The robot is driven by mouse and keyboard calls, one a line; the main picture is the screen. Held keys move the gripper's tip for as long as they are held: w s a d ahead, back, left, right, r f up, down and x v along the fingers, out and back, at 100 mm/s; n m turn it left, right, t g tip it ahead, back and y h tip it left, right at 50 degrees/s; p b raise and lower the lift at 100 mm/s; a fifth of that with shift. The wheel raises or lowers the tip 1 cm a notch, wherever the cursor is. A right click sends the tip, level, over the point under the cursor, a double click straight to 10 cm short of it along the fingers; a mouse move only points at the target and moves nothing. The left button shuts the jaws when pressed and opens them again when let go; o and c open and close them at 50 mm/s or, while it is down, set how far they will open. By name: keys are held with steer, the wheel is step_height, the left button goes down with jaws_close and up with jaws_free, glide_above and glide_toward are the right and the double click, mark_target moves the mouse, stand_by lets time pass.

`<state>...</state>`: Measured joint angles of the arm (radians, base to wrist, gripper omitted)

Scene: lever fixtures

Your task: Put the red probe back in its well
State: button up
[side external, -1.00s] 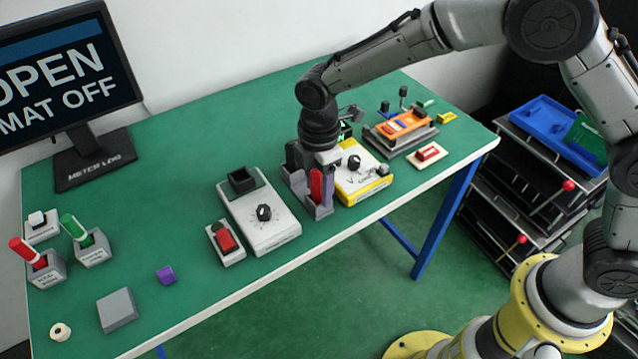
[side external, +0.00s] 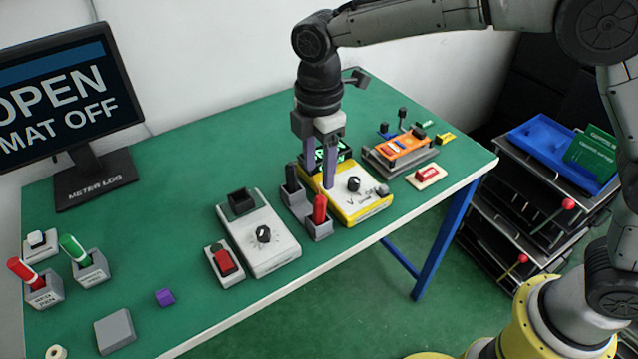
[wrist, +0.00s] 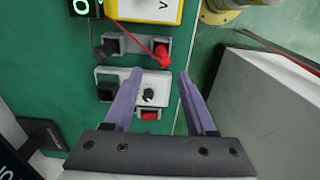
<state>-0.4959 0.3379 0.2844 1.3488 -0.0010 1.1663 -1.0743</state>
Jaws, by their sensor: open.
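The red probe (side external: 319,209) stands upright in the front well of the grey two-well holder (side external: 320,232). The black probe (side external: 292,178) stands in the other well. In the wrist view the red probe (wrist: 162,54) is at the right end of the holder (wrist: 132,44), with a thin red lead running up-left from it. My gripper (side external: 319,179) is open and empty, pointing down above the holder, with its purple fingers apart. In the wrist view the fingertips (wrist: 159,74) are spread, with nothing between them. The bottom of the well is hidden.
The yellow meter (side external: 352,196) stands right beside the holder. A white box with a black knob (side external: 258,234) and a red switch (side external: 225,260) are to its left. An orange device (side external: 402,147) is at the right. The front table edge is close.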

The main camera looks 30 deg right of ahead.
steer(key=shift+r, duration=0.75)
steer(key=s+d+r+m+t, duration=0.2)
steer(key=s+d+r+m, duration=0.3)
steer(key=d+r, duration=0.3)
steer(key=s+d+f+m+t, duration=0.1)
steer(key=s+d+m, duration=0.5)
steer(key=s, duration=0.4)
steer(key=s+d+f+m+t, duration=0.1)
steer(key=s+d+m+t, duration=0.1)
steer(key=s+d+m, duration=0.5)
steer(key=s+d, duration=0.1)
steer(key=s, duration=0.2)
steer(key=shift+d+f+t, duration=0.2)
steer(key=shift+t, duration=0.1)
steer(key=shift+o, duration=0.5)
